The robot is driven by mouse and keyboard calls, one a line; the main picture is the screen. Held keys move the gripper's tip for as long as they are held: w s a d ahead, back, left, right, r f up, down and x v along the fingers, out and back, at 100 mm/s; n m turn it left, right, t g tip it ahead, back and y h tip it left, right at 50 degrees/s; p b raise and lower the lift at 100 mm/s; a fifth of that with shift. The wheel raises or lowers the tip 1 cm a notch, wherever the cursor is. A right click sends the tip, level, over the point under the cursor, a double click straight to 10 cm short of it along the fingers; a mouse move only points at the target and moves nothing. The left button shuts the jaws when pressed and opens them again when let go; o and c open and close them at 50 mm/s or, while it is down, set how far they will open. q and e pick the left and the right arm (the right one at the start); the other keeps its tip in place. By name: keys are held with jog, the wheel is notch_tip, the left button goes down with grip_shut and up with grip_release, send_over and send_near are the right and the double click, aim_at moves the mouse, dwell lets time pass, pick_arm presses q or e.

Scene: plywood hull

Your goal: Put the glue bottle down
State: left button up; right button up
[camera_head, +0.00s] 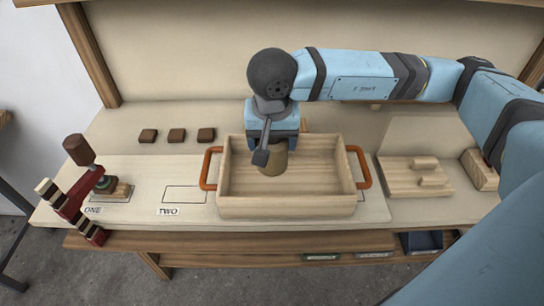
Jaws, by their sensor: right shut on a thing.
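My right gripper (271,144) is over the left part of a wooden tray (290,207) with an orange handle at each end. It is shut on a tan, rounded thing, which I take to be the glue bottle (272,163). The bottle's top is hidden by the gripper. I cannot tell whether its base touches the tray floor. My left gripper is not in view.
Outlined spots marked ONE and TWO (184,195) lie left of the tray. A red clamp (75,200) stands at the left edge. Several dark blocks (177,135) sit behind.

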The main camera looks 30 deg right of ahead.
aim_at(272, 157)
jog(key=shift+w+f, duration=0.1)
jog(key=shift+f, duration=2.5)
jog(key=shift+f+b, duration=0.2)
jog(key=shift+b, duration=0.25)
jog(key=o, duration=1.1)
jog(key=shift+r, duration=0.1)
jog(key=shift+r+p, duration=0.2)
jog(key=shift+p, duration=0.2)
jog(key=r, duration=0.4)
jog(key=s+r, duration=0.1)
jog(key=r, duration=0.3)
jog(key=a+r, duration=0.1)
jog(key=r, duration=0.2)
jog(key=shift+s+r, duration=0.35)
jog(key=shift+r, duration=0.05)
